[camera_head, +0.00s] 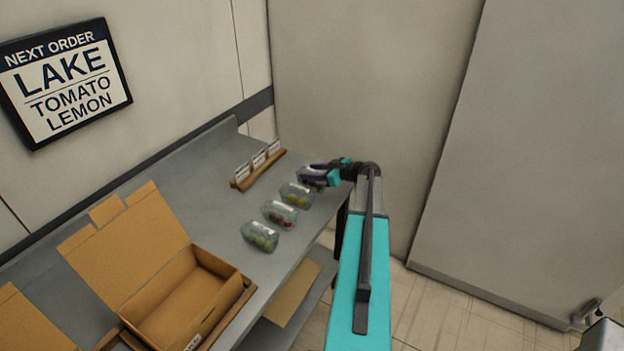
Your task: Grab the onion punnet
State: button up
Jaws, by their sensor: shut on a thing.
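Several clear punnets stand in a row along the right edge of the grey bench. The farthest one, taken as the onion punnet (309,182), is partly covered by my gripper (322,175), and its contents are too small and hidden to make out. My gripper reaches in from the right and is shut on this punnet at the bench's far end. I cannot tell whether the punnet still touches the bench.
Closer punnets hold yellow (297,196), red (279,215) and green (260,237) produce. A wooden card holder (258,172) stands behind them. An open cardboard box (190,300) sits at the front left. A wall sign (65,82) reads LAKE, TOMATO, LEMON.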

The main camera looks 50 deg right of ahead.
aim_at(312, 171)
jog(key=shift+r, duration=0.2)
jog(key=shift+r+b, duration=2.15)
jog(key=shift+r, duration=2.65)
